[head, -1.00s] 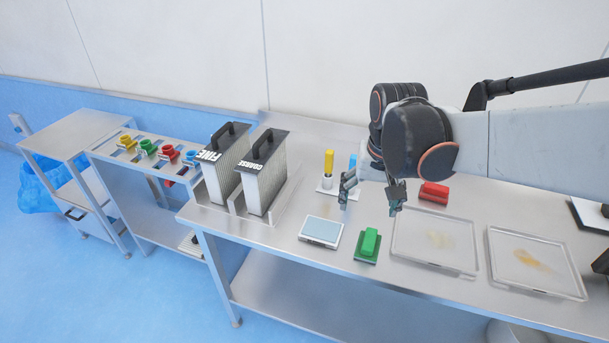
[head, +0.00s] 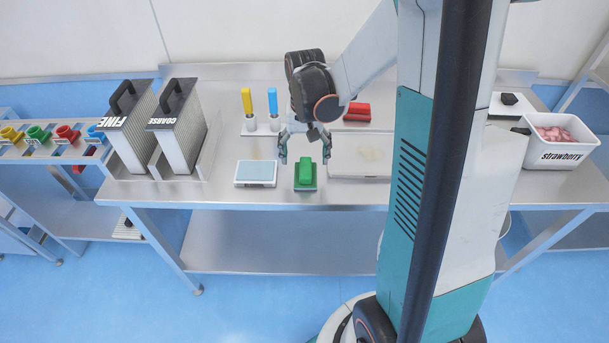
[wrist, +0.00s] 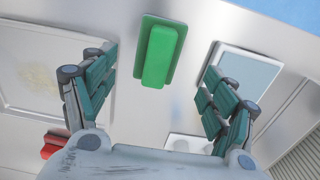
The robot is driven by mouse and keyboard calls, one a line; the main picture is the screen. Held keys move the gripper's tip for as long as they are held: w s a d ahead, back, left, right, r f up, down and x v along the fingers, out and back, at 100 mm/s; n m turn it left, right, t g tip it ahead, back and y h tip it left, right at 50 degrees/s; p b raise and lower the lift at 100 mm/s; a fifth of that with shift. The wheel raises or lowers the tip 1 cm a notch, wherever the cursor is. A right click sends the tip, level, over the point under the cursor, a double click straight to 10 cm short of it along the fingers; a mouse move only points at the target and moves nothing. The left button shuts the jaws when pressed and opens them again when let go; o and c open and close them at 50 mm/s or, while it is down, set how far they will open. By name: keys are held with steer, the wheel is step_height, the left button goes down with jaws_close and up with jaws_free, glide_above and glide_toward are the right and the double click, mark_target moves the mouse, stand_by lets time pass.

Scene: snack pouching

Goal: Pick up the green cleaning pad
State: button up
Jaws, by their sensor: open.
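The green cleaning pad (head: 305,172) lies on the steel table with a darker green base under it. It also shows in the wrist view (wrist: 160,55), beyond and between my fingers. My gripper (head: 305,152) is open, with its two fingers spread to either side and just behind the pad in the head view. In the wrist view my open gripper (wrist: 158,92) has nothing between its fingers. I see no contact with the pad.
A pale blue-topped scale (head: 256,173) is left of the pad, and a stained clear tray (head: 360,163) is right. A red pad (head: 357,112) and a holder with yellow (head: 247,101) and blue (head: 272,101) handles stand behind. Two filter boxes (head: 180,130) stand at left.

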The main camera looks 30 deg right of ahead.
mark_target(305, 167)
steer(key=shift+d+f+b, duration=0.15)
steer(key=shift+f+b, duration=1.2)
steer(key=shift+f, duration=1.85)
steer(key=c, duration=1.3)
steer(key=shift+r, duration=0.2)
step_height(305, 167, up, 16)
steer(key=p, duration=0.5)
steer(key=shift+f+p, duration=0.15)
steer(key=shift+p, duration=0.15)
step_height(305, 167, up, 3)
steer(key=shift+r+p, duration=0.2)
steer(key=shift+p, duration=0.25)
jaws_close()
steer(key=shift+r, duration=0.35)
